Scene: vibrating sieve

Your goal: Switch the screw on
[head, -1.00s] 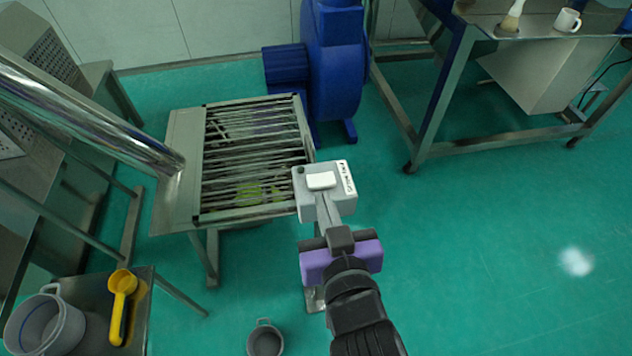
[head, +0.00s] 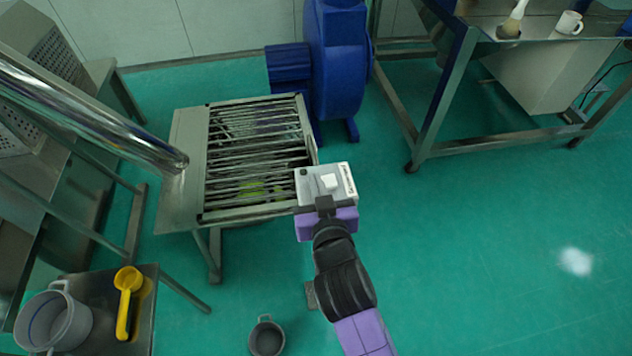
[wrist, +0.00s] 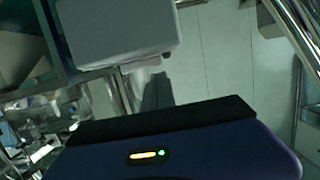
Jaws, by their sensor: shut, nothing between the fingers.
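A grey switch box (head: 309,186) with a white rocker button (head: 329,182) and a small printed label, too small to read surely, is at the right front corner of the slatted sieve frame. My gripper (head: 325,204), with a purple and black body, is shut and empty right at the near side of the box. I cannot tell whether its tips touch the button. In the wrist view a plain grey box face (wrist: 118,28), likely the same switch box, fills the upper left, above my dark gripper body with small lights. The fingertips are not clear there.
The sieve frame (head: 187,173) stands left of the box, with a steel pipe (head: 100,115) above it. A blue blower (head: 338,60) is behind. A small table with a grey jug (head: 55,322) and yellow scoop (head: 125,300) is lower left. A grey pot (head: 267,338) is on the floor. Floor is clear at right.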

